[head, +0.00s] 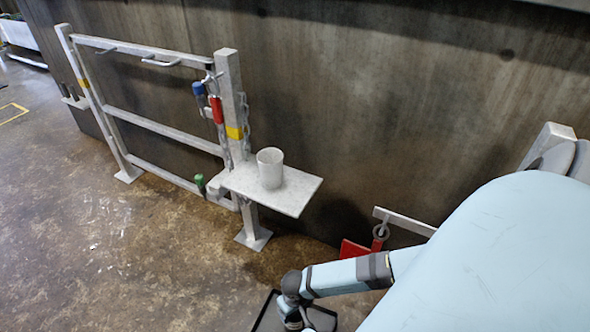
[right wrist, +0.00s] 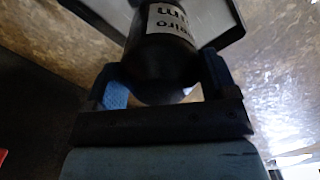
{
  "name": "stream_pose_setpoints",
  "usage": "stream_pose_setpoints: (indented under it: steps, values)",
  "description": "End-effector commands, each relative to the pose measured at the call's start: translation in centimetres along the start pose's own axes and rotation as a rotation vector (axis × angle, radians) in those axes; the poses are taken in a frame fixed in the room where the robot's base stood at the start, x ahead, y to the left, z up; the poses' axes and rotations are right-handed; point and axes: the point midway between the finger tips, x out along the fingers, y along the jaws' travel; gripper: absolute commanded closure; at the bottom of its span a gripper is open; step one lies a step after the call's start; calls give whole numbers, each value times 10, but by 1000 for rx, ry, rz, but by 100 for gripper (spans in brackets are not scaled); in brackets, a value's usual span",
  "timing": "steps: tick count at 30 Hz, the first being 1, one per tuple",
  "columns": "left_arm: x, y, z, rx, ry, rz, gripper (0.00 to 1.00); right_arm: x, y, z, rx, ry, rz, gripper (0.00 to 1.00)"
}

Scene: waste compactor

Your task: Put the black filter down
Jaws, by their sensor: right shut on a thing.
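The black filter (right wrist: 160,62) is a dark cylinder with a white lettered label, at the top middle of the right wrist view. My right gripper (right wrist: 163,78) is shut on it, with one blue-padded finger on each side. Beyond the filter is a grey tray with a black rim (right wrist: 95,18). I cannot tell whether the filter touches the tray. In the head view my right gripper (head: 293,318) is at the bottom edge, by the tray's dark rim (head: 264,312); the filter cannot be made out there. My left gripper is not in view.
A small grey shelf (head: 300,200) on a gate post holds a light cup (head: 270,168). The metal gate (head: 160,120) stands left of it, with blue and red handled items on the post. A red part (head: 352,249) is by the dark wall. The floor at left is clear.

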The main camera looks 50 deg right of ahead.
Motion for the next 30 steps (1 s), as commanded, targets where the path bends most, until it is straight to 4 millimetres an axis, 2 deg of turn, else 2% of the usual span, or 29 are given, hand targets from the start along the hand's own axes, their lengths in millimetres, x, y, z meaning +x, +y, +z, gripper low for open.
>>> stream_pose_setpoints:
  steps: [5, 12, 18, 24, 25, 27, 30]
  values:
    - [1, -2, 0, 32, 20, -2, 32, 12, -1, 0, 0, 1, -2, 50]
    - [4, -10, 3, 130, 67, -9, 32, 48, -1, 0, 2, -1, 0, 50]
    - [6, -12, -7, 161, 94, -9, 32, 48, 0, -1, -1, 1, -1, 50]
    - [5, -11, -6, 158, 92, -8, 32, 51, 0, 0, -1, 1, 0, 50]
    - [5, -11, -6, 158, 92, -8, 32, 51, 0, 0, -1, 0, 0, 17]
    - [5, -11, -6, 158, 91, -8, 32, 51, 0, 0, 0, 0, 0, 1]
    - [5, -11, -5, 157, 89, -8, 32, 51, 0, 0, 0, 0, 0, 0]
